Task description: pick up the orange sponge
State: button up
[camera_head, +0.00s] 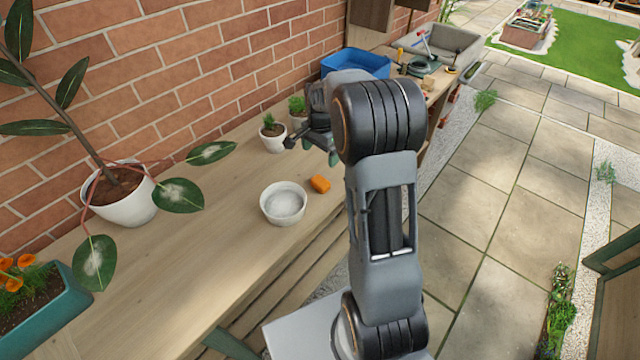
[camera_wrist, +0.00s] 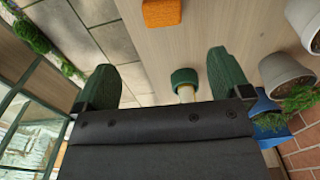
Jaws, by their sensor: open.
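The orange sponge (camera_head: 320,184) lies on the wooden bench, just right of a white bowl. It also shows at the top edge of the wrist view (camera_wrist: 162,12), partly cut off. My gripper (camera_head: 322,150) is above the bench, farther along it than the sponge, and partly hidden by my arm. In the wrist view, its two dark green fingers (camera_wrist: 162,85) are spread wide with nothing held between them. The sponge is beyond the fingertips, apart from them.
Potted plants (camera_head: 272,134) stand near the brick wall. A green-ended object with a pale shaft (camera_wrist: 185,78) shows between the fingers. A blue bin (camera_head: 356,63) is farther back. The near bench is mostly clear.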

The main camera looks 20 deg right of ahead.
send_near(320, 181)
jog(key=shift+m, duration=0.3)
jog(key=f, duration=0.5)
jog(key=shift+w+d+f+p, duration=0.1)
jog(key=shift+w+d+p, duration=0.1)
jog(key=shift+p, duration=0.15)
jog(key=shift+a+f+p, duration=0.1)
jog(key=shift+f+p, duration=0.55)
jog(key=shift+f, duration=2.2)
jog(key=shift+c, duration=0.3)
jog(key=c, duration=0.9)
jog(key=shift+r, duration=0.1)
jog(key=shift+c, duration=0.2)
